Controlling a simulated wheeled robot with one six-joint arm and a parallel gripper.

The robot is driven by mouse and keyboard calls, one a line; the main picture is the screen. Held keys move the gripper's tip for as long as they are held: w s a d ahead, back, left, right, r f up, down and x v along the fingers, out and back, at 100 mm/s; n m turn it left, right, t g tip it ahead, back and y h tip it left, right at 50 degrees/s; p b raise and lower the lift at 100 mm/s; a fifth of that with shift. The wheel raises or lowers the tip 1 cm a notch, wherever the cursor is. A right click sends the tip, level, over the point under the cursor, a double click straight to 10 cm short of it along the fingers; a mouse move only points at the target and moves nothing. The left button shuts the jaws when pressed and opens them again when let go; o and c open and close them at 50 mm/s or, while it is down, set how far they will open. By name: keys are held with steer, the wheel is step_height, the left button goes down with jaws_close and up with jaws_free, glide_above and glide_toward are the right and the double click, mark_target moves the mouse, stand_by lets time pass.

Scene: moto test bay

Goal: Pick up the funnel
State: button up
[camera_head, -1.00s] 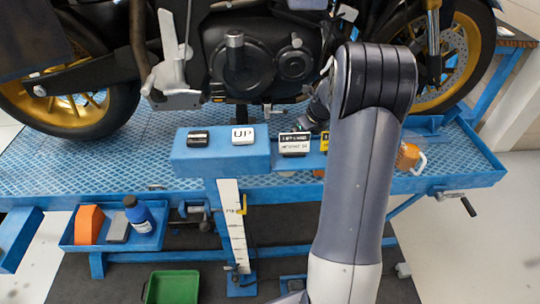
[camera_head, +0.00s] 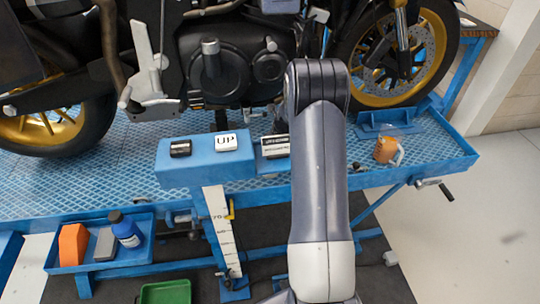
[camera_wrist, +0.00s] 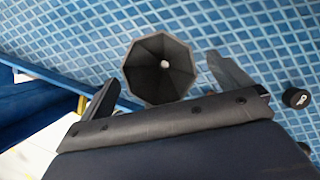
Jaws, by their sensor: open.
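The dark grey funnel (camera_wrist: 148,88) shows in the wrist view, with its wide faceted mouth facing the camera and a small pale hole at its middle. It is on the blue patterned platform. My gripper (camera_wrist: 162,69) is open, one finger to the left of the funnel and one to the right. The funnel appears between or just beyond the fingertips; the depth is hard to judge. Nothing is held. In the head view my arm hides the funnel and the gripper.
A motorcycle (camera_head: 215,75) stands on the blue lift platform (camera_head: 90,170). A control box with an UP button (camera_head: 226,142) is left of my arm. An orange jug (camera_head: 385,150) stands to the right. A small black cylinder (camera_wrist: 296,98) lies right of the gripper.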

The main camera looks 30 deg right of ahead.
steer(key=shift+x, duration=0.9)
steer(key=c, duration=1.1)
